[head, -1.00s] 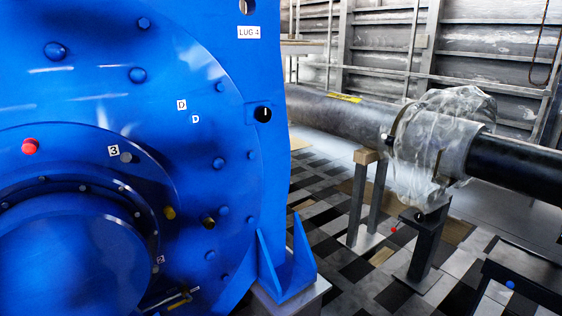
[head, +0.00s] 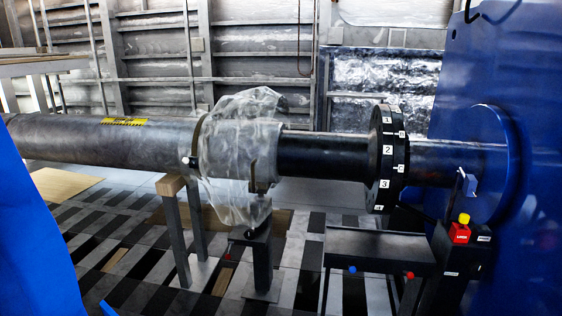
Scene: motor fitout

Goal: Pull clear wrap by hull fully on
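The clear wrap (head: 238,150) is a crumpled translucent sheet around the horizontal shaft (head: 325,155), left of centre in the head view. Its lower part hangs below the shaft near a dark stand (head: 262,255). A tan strap or edge shows at its left side. The thicker grey pipe (head: 90,138) with a yellow label continues to the left of the wrap. The ribbed hull wall (head: 155,60) stands behind. Neither of my grippers shows in the head view.
A numbered black flange (head: 385,160) sits on the shaft to the right. A dark bench (head: 375,245) and a red and yellow button box (head: 460,232) stand below it. Blue machinery fills both side edges. Checkered floor (head: 130,225) is open at lower left.

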